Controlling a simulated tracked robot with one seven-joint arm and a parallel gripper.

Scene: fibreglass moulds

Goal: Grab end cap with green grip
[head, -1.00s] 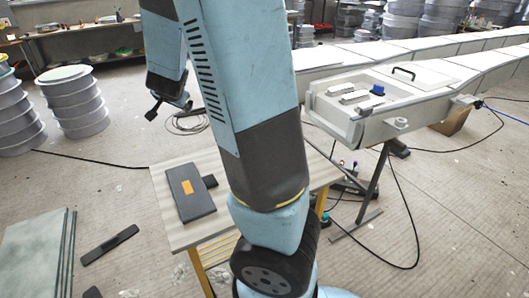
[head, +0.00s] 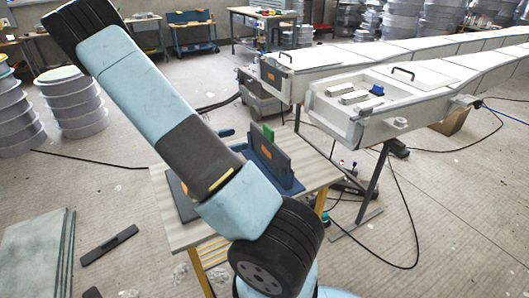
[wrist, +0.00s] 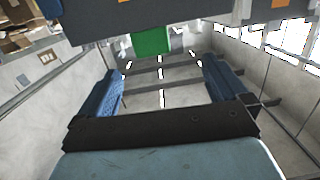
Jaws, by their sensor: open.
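The end cap (head: 270,155) is a dark plate with an orange label. It stands upright on a blue base on the small table in the head view. In the wrist view the green grip (wrist: 151,42) sits at the top centre, against a dark plate (wrist: 85,22). My gripper (wrist: 162,68) shows in the wrist view with two blue fingers spread apart and nothing between them. The green grip appears beyond the fingertips, apart from them.
The small table (head: 222,235) has another dark plate (head: 178,196) lying at its left, partly hidden by my arm. Long white moulds (head: 400,120) on stands fill the right. Cables lie on the floor. Stacked grey drums (head: 72,100) stand at the left.

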